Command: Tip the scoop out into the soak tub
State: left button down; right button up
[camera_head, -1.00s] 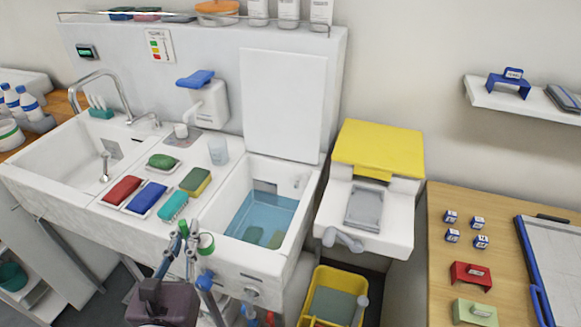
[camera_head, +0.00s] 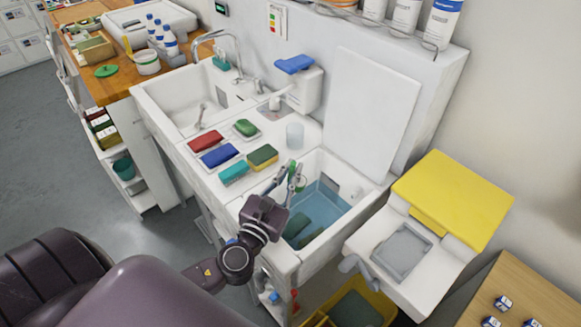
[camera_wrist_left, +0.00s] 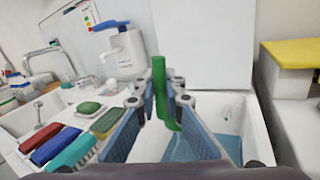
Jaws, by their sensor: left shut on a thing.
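My left gripper (camera_head: 290,176) is shut on a green scoop (camera_head: 300,183) at the left side of the soak tub (camera_head: 326,167). In the left wrist view, the scoop (camera_wrist_left: 159,82) stands upright between the fingertips (camera_wrist_left: 160,102), with the tub (camera_wrist_left: 230,112) behind and below it. The scoop's bowl and any contents cannot be made out. The tub holds blue water (camera_head: 322,203). Two dark green pads (camera_head: 297,224) lie in it near the front. My right gripper is not in view.
Red, blue, teal and green-yellow sponges (camera_head: 262,156) and a clear cup (camera_head: 295,136) stand on the counter left of the tub. A raised white panel (camera_head: 372,110) stands behind it. A yellow-lidded white unit (camera_head: 452,195) is at the right, with a yellow bin (camera_head: 380,300) below.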

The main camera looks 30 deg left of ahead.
pick_arm(q)
jog(key=shift+d+f+m, duration=0.15)
jog(key=shift+d+m, duration=0.35)
jog(key=shift+m, duration=0.3)
jog(key=d+f+m+t+h+b, duration=0.2)
jog(key=d+m, duration=0.4)
jog(key=m, duration=0.9)
notch_tip(320, 180, down, 2)
jog(key=shift+s+d+f+h+b, duration=0.1)
jog(key=shift+s+d+h+b, duration=0.25)
jog(key=shift+h, duration=0.35)
jog(key=shift+w, duration=0.1)
